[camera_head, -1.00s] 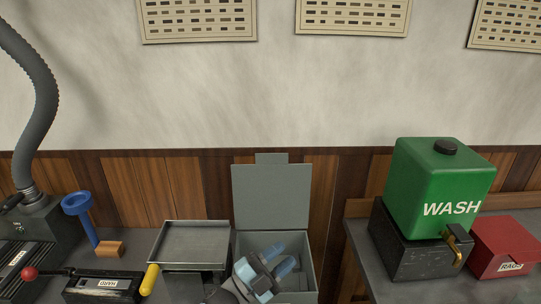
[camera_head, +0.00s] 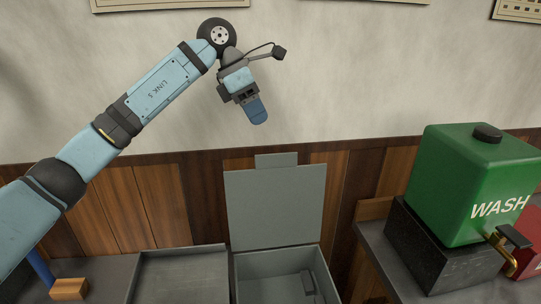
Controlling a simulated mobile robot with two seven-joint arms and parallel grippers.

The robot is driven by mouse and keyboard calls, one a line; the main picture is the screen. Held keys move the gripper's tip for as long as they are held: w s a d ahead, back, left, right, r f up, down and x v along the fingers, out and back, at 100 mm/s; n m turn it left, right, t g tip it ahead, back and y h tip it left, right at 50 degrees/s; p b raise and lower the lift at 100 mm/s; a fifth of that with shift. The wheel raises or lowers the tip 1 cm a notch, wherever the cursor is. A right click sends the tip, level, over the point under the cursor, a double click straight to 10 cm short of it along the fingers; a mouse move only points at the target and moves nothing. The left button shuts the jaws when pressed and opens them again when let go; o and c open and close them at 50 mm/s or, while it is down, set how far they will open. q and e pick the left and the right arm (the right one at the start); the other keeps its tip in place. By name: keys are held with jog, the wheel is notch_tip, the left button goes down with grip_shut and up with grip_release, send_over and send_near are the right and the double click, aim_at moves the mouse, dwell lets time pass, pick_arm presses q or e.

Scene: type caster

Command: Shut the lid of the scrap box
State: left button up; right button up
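The scrap box (camera_head: 318,270) is a grey open-topped box at the bottom centre. Its grey lid (camera_head: 276,208) stands upright at the back edge, with a tab on top, so the box is open. A small dark piece lies inside the box. My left gripper (camera_head: 257,112) is raised above and slightly left of the lid, apart from it, with its blue fingertip end pointing down. The fingers overlap from this side, so I cannot tell whether they are apart. My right gripper is not in view.
A shallow grey tray (camera_head: 182,253) sits directly left of the box. A green WASH tank (camera_head: 470,185) with a brass tap stands on a black block (camera_head: 420,250) at right, with a red box (camera_head: 528,255) beside it. A wooden block (camera_head: 69,289) is at lower left.

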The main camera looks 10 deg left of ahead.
aim_at(276, 156)
pick_arm(q)
jog(key=shift+y, duration=0.4)
jog(key=x, duration=0.8)
jog(key=w+p+x, duration=0.1)
jog(key=x, duration=0.3)
jog(key=shift+a+f, duration=0.1)
jog(key=shift+a, duration=0.2)
grip_shut()
